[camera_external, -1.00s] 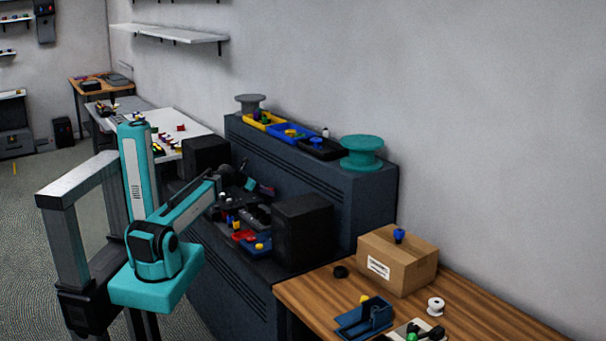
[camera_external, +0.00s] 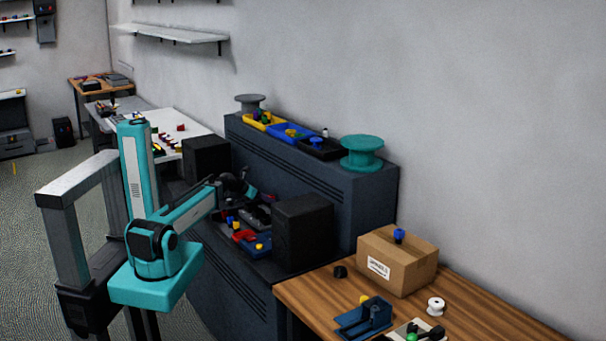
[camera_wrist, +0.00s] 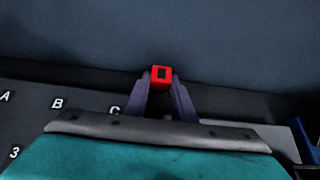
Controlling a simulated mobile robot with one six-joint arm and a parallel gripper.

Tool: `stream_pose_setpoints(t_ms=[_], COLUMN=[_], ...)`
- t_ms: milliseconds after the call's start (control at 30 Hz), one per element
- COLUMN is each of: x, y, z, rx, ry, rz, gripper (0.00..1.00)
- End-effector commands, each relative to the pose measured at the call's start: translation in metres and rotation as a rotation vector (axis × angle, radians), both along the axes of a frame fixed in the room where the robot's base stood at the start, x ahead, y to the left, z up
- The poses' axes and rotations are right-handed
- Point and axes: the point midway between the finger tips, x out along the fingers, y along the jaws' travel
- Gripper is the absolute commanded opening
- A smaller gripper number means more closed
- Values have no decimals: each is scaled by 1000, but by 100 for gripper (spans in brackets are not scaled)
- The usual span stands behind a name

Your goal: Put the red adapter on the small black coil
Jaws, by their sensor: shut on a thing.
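My gripper (camera_wrist: 161,84) is shut on the red adapter (camera_wrist: 161,70). The adapter is a small red block with a dark opening in its face, held between the purple fingertips in the wrist view. In the external view, my arm reaches over the dark cabinet's lower shelf, and the gripper and adapter are too small there to make out clearly.
Two black boxes (camera_external: 303,230) (camera_external: 206,157) flank the lower shelf, which holds small coloured parts. The cabinet's upper ledge carries bins and a teal spool (camera_external: 362,152). The cardboard box (camera_external: 397,260), a blue holder (camera_external: 362,318) and a white spool (camera_external: 436,306) stand on the wooden table.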

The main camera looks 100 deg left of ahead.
Motion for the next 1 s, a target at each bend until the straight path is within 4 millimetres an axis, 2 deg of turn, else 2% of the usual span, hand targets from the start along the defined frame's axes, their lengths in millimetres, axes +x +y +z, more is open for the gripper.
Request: stream_pose_setpoints(t_ms=[67, 100, 167, 200, 633, 1000], x=[0, 0, 0, 0, 0, -23], y=[0, 0, 0, 0, 0, -23], z=[-2, -1, -1, -1, 2, 22], rx=[0, 0, 0, 0, 1, 1], ry=[0, 0, 0, 0, -1, 0], rz=[0, 0, 0, 0, 0, 2], gripper=[0, 29, 40, 41, 41, 41])
